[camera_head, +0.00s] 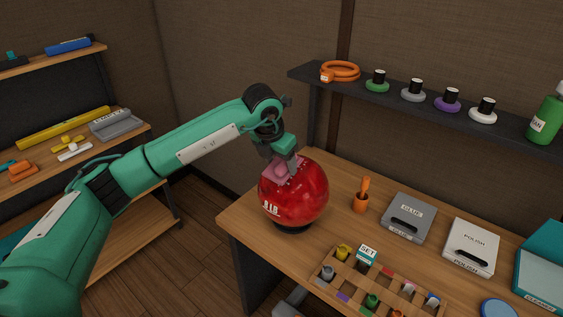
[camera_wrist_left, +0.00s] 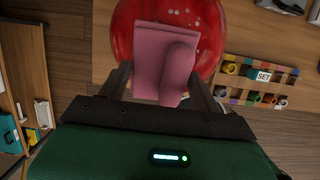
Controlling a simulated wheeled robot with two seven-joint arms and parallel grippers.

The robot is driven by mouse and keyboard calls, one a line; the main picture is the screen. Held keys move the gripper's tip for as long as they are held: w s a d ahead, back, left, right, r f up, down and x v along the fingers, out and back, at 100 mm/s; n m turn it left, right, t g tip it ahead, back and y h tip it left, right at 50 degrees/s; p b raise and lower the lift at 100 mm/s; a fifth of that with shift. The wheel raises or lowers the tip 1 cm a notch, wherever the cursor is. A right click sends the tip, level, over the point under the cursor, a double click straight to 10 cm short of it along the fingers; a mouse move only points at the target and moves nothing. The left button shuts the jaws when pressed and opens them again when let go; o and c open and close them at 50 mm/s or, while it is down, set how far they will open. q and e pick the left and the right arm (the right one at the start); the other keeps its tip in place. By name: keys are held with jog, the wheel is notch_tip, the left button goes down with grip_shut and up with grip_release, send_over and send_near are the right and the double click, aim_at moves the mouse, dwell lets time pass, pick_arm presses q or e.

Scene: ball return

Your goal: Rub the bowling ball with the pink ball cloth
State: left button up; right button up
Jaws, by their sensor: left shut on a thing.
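The red bowling ball (camera_head: 300,200) sits on a dark round base at the left part of the workbench, with white lettering on its lower left. My left gripper (camera_head: 281,163) is at the ball's upper left, shut on the pink ball cloth (camera_head: 279,173). The cloth lies over the ball's surface and appears to touch it. In the left wrist view the cloth (camera_wrist_left: 163,60) is folded between the fingers, in front of the ball (camera_wrist_left: 208,20). My right gripper is not in view.
On the workbench (camera_head: 345,238) stand an orange holder (camera_head: 361,198), a glue case (camera_head: 409,218), a polish case (camera_head: 471,246) and a divided tray (camera_head: 347,286). A dark wall shelf (camera_head: 430,102) holds several coloured items. A wooden rack (camera_head: 132,133) stands at left.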

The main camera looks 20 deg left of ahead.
pick_arm(q)
jog(key=shift+s+d+f+b, duration=0.15)
jog(key=shift+s+d+f, duration=0.05)
jog(key=shift+d, duration=0.3)
jog(key=shift+s+d+f+b, duration=0.15)
jog(key=shift+s+d, duration=0.05)
jog(key=shift+d, duration=0.25)
jog(key=shift+w+a+f+b, duration=0.2)
jog(key=shift+a+b, duration=0.1)
jog(key=shift+a, duration=0.35)
jog(key=shift+w+a, duration=0.15)
jog(key=shift+a, duration=0.8)
jog(key=shift+d, duration=0.15)
jog(key=shift+w+d+p+v, duration=0.1)
jog(key=shift+d+p+v, duration=0.2)
jog(key=shift+v, duration=0.7)
jog(key=shift+w+d+p+v, duration=0.15)
jog(key=shift+p+v, duration=0.25)
jog(key=shift+v, duration=0.6)
jog(key=shift+d+p+v, duration=0.2)
jog(key=shift+p+v, duration=0.15)
jog(key=shift+v, duration=0.65)
jog(key=shift+r, duration=0.2)
jog(key=shift+a, duration=0.1)
